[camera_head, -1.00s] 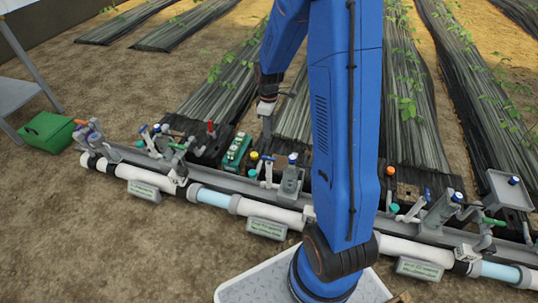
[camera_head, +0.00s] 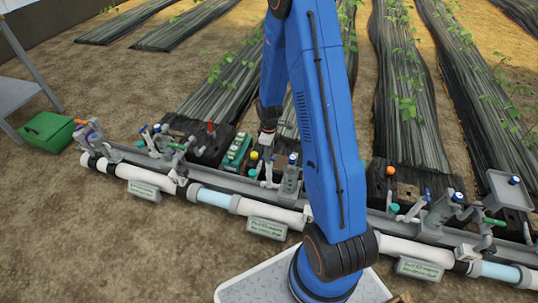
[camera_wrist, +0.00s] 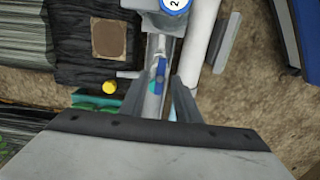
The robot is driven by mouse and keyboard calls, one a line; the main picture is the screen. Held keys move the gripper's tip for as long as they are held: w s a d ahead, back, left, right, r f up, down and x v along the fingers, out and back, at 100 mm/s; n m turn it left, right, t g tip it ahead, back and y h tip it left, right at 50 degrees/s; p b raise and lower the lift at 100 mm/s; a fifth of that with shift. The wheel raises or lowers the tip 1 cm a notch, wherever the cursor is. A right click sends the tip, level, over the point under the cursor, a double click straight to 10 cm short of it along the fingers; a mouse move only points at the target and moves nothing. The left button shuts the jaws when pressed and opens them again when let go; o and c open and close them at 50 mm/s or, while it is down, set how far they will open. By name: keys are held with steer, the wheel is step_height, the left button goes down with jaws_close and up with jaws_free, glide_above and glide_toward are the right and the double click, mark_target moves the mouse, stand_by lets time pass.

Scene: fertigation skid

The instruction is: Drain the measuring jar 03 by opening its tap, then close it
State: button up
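My gripper (camera_head: 266,153) points down over the pipe skid, left of a grey unit with a blue cap (camera_head: 292,158). In the wrist view my gripper (camera_wrist: 158,100) has its two fingers apart. A small blue handle (camera_wrist: 161,68) on a pale pipe shows between and beyond the fingers, with a teal bit beside it. I cannot tell whether a finger touches it. A blue cap marked 2 (camera_wrist: 174,4) is at the top edge of the wrist view. No jar marked 03 can be read, and the sign labels are too small.
A yellow knob (camera_wrist: 109,87) lies left of the fingers; it also shows in the head view (camera_head: 254,155). A green block (camera_head: 236,152), a red valve (camera_head: 210,129) and other blue-capped units line the rail. A green box (camera_head: 48,132) stands on soil at the left.

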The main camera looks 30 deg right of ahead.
steer(key=shift+f, duration=0.45)
jaws_close()
